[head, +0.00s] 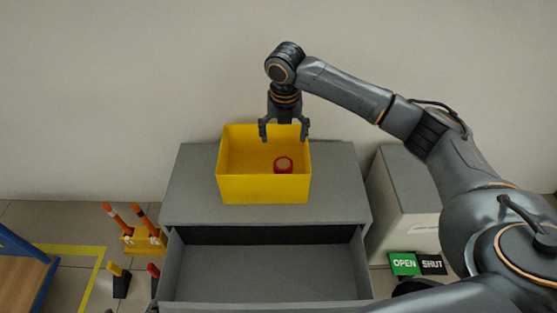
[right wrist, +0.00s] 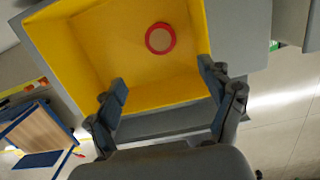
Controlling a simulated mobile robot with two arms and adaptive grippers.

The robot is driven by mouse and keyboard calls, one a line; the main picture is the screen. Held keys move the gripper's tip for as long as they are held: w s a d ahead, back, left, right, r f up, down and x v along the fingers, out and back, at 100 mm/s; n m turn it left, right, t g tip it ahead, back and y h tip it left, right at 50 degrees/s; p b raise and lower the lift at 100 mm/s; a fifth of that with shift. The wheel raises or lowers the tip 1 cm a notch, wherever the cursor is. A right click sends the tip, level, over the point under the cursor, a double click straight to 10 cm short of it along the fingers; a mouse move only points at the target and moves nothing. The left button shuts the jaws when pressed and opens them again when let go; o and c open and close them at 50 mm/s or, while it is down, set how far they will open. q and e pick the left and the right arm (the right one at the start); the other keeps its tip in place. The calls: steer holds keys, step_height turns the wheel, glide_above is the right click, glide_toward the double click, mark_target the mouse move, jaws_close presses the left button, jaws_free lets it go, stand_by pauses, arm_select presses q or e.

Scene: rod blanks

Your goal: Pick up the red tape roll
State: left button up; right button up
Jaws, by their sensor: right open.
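The red tape roll (head: 284,165) lies inside the yellow bin (head: 263,189), toward its right side in the head view. In the right wrist view the roll (right wrist: 160,38) shows as a red ring with a tan middle on the bin floor. My right gripper (head: 284,136) hangs pointing down over the bin, above the roll and apart from it. Its fingers (right wrist: 166,82) are spread and empty. My left gripper cannot be made out in either view.
The bin stands on a grey cabinet (head: 190,205) with its drawer (head: 265,275) pulled open and empty. Orange-and-white rods stand in a yellow holder (head: 145,240) at the left. A grey-topped box (head: 408,185) and an OPEN/SHUT sign (head: 417,264) are at the right.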

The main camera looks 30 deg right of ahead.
steer(key=b, duration=0.2)
glide_toward(283, 164)
steer(key=shift+s+a+f, duration=0.1)
steer(key=shift+s+f, duration=0.2)
steer(key=shift+f, duration=0.05)
arm_select(q)
steer(key=w+d+r+t+h, duration=0.2)
steer(key=w+d+r+t, duration=0.1)
steer(key=w+r+t, duration=0.5)
arm_select(e)
steer(key=f, duration=0.3)
steer(key=shift+w, duration=0.2)
steer(key=shift+f+b, duration=0.3)
steer(key=shift+b, duration=0.05)
steer(key=shift+w+d+f+b, duration=0.2)
steer(key=shift+f+b, duration=0.2)
steer(key=shift+f, duration=0.2)
steer(key=shift+w+d+f+b, duration=0.15)
steer(key=shift+f+b, duration=0.2)
steer(key=shift+f, duration=0.25)
steer(key=shift+w+f+b, duration=0.2)
steer(key=shift+f+b, duration=0.3)
steer(key=shift+f, duration=0.65)
arm_select(q)
step_height(283, 164, up, 13)
steer(key=d+t+h, duration=0.2)
steer(key=t, duration=0.4)
steer(key=shift+s+m+h, duration=0.3)
steer(key=shift+m+h, duration=0.1)
steer(key=shift+f, duration=0.1)
